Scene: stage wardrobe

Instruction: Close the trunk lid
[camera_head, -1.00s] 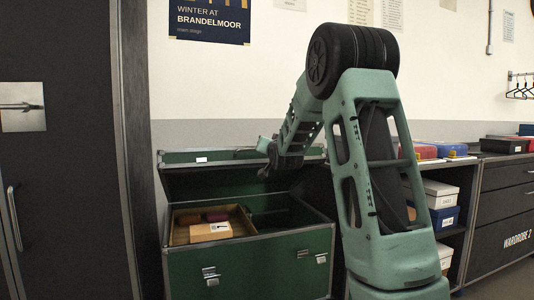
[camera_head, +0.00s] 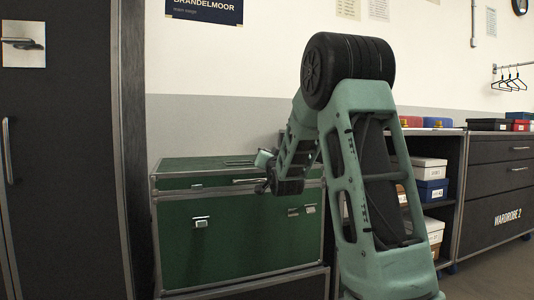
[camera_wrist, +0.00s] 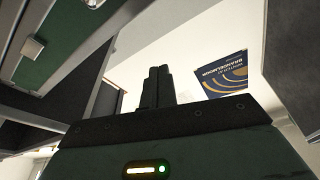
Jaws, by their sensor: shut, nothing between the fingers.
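The green trunk (camera_head: 240,238) with metal edges stands left of my arm. Its lid (camera_head: 200,170) lies down level on the body, and the inside is hidden. I cannot tell whether a thin gap is left at the seam. A latch (camera_head: 201,222) shows on the front at the left, with another (camera_head: 308,209) at the right. My gripper (camera_head: 263,172) is at the lid's front edge, right of its middle; contact is unclear. In the wrist view my gripper (camera_wrist: 157,88) has its fingers together and empty, with the trunk's green side and latch (camera_wrist: 33,47) at the upper left.
A dark cabinet (camera_head: 65,190) stands close on the left. On the right are a shelf with several boxes (camera_head: 430,180) and a drawer unit (camera_head: 500,185). A poster (camera_head: 205,10) hangs on the wall behind. Open floor shows at the lower right.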

